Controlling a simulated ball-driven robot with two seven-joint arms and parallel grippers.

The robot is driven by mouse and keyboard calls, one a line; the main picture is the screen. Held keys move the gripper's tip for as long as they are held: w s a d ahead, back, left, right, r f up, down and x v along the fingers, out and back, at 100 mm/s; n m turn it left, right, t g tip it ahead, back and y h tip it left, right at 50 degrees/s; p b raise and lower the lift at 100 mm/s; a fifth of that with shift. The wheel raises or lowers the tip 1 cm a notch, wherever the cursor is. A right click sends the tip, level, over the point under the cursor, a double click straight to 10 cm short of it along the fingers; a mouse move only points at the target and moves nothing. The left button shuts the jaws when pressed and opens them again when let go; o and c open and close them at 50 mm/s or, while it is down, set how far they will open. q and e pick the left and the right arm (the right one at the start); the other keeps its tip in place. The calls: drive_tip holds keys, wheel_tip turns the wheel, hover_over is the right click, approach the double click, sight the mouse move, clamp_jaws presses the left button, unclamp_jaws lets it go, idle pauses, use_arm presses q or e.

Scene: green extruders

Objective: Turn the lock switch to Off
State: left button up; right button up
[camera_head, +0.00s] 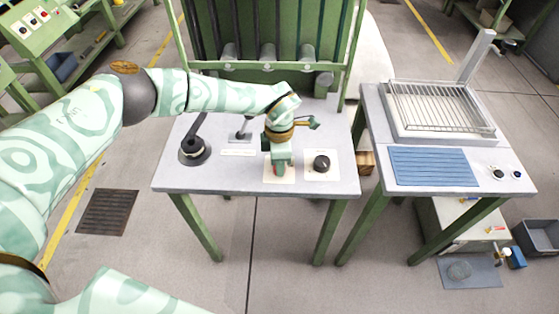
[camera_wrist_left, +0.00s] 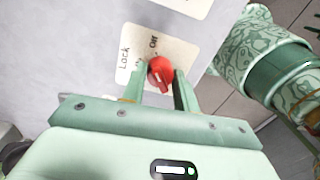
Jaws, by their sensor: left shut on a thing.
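The lock switch is a red knob (camera_wrist_left: 161,71) on a white plate (camera_wrist_left: 150,45) printed "Lock" and "Off" in the left wrist view. In the head view the red knob (camera_head: 279,170) shows just below my left gripper (camera_head: 280,165), and its plate (camera_head: 269,173) lies on the grey table's front part. My left gripper (camera_wrist_left: 160,85) comes down from above, with one finger on each side of the knob, shut on it. A pale mark shows on the knob's side toward the gripper; its exact pointing is hard to tell. My right gripper is out of view.
A black knob (camera_head: 321,163) on another white plate stands just right of the switch. A black lever (camera_head: 195,146) and a grey-handled fixture (camera_head: 241,131) stand to the left. A green frame rises behind. A second table (camera_head: 431,207) with a wire rack (camera_head: 440,104) is at right.

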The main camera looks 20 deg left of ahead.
use_arm(q)
drive_tip(key=shift+m, duration=0.9)
drive_tip(key=o, duration=1)
drive_tip(key=shift+c, duration=0.2)
wheel_tip(320, 180, up, 16)
drive_tip(key=p, duration=0.3)
drive_tip(key=shift+w+r+p, duration=0.15)
drive_tip(key=shift+w+p, duration=0.15)
drive_tip(key=shift+w, duration=0.15)
